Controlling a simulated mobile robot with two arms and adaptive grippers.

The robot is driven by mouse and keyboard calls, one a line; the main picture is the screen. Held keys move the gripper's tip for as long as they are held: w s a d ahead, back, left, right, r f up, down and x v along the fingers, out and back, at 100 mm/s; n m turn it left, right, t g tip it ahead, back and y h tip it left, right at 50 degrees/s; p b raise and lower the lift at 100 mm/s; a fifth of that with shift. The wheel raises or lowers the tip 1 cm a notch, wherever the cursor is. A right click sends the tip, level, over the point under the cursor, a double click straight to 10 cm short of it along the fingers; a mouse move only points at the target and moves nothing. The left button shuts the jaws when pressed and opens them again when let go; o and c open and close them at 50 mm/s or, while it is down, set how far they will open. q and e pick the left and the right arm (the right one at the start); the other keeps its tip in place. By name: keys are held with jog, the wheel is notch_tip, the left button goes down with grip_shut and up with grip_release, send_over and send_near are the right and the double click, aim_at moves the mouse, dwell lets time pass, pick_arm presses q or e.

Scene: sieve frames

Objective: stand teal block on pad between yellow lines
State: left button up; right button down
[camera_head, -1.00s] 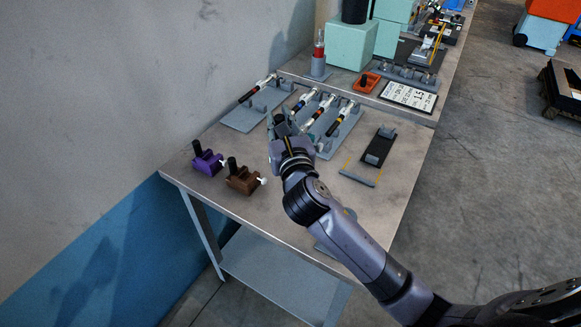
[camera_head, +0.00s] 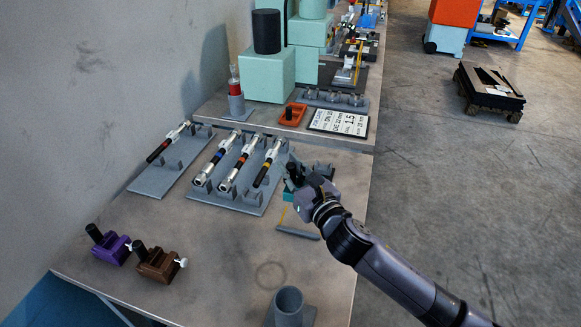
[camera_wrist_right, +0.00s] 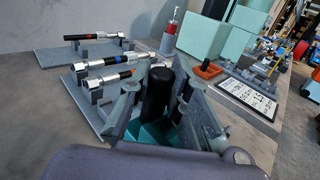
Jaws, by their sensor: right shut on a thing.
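The teal block (camera_head: 288,193) is mostly hidden by my right gripper (camera_head: 296,178) in the head view. In the right wrist view the teal block (camera_wrist_right: 150,136) has an upright black post (camera_wrist_right: 157,94). The fingers of my right gripper (camera_wrist_right: 160,100) are on both sides of the post and shut on it. A yellow line (camera_head: 284,213) shows just below the gripper, near a grey bar (camera_head: 297,233). The pad is mostly hidden behind my gripper and wrist. I cannot tell whether the block touches it. My left gripper is not in view.
Purple (camera_head: 108,246) and brown (camera_head: 160,264) blocks with black posts stand at the front left. A grey cup (camera_head: 288,305) stands at the front edge. A sign (camera_head: 339,122) lies behind.

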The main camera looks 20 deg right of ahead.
jog(key=shift+r, duration=0.1)
notch_tip(320, 180, down, 6)
jog(key=b, duration=0.3)
jog(key=shift+r+b, duration=0.2)
jog(key=shift+b, duration=0.1)
jog(key=shift+f+b, duration=0.85)
jog(key=shift+f, duration=0.5)
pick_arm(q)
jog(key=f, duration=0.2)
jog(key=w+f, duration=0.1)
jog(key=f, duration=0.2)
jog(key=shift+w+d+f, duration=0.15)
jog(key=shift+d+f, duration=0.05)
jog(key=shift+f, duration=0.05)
pick_arm(e)
jog(key=shift+f, duration=0.35)
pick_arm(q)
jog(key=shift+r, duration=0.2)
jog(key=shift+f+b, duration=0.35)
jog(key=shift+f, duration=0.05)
pick_arm(e)
jog(key=shift+f, duration=0.55)
jog(key=c, duration=1.4)
grip_release()
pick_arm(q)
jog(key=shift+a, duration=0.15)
